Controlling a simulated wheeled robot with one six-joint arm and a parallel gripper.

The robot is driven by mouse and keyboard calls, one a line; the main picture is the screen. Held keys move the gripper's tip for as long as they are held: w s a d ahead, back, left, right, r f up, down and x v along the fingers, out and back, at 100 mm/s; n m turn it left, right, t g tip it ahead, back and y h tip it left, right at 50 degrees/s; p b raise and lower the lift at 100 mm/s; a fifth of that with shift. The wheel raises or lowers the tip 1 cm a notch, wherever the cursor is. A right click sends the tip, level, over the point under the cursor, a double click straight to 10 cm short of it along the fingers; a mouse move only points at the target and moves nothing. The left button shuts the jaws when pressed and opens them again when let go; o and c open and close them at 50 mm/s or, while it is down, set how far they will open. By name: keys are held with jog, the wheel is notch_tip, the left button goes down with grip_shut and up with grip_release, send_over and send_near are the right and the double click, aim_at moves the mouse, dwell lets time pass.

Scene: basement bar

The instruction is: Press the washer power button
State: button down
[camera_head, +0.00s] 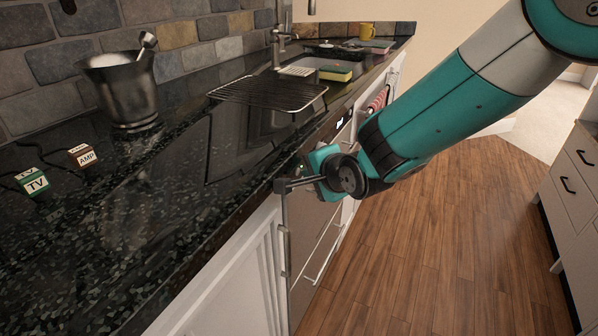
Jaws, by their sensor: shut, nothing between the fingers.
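A built-in appliance (310,232) that appears to be the washer stands under the dark counter, with a brownish front and light handle bars. A dark strip with a small lit display (340,121) shows near its top edge, beyond my wrist. I cannot make out a power button; my gripper and wrist cover part of the panel. My gripper (281,186) is shut and empty. It points left, just in front of the counter's edge near the appliance's near top corner. I cannot tell whether it touches anything.
White cabinets (232,270) stand below. The wooden floor (440,240) is clear.

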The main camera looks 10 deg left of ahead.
jog(key=shift+a+r, duration=0.2)
jog(key=shift+a, duration=0.25)
dwell(0.6)
jog(key=shift+s+d+f, duration=0.1)
jog(key=shift+d, duration=0.05)
jog(key=shift+d, duration=0.1)
dwell(0.4)
jog(key=shift+s+d+f+b, duration=0.15)
jog(key=shift+s+d, duration=0.1)
jog(key=shift+d, duration=0.6)
jog(key=shift+s+d+r+b, duration=0.1)
jog(key=shift+s+d+b, duration=0.15)
jog(key=shift+d, duration=0.65)
jog(key=shift+s+d+f+b, duration=0.1)
jog(key=shift+s+d, duration=0.2)
jog(key=shift+d, duration=0.55)
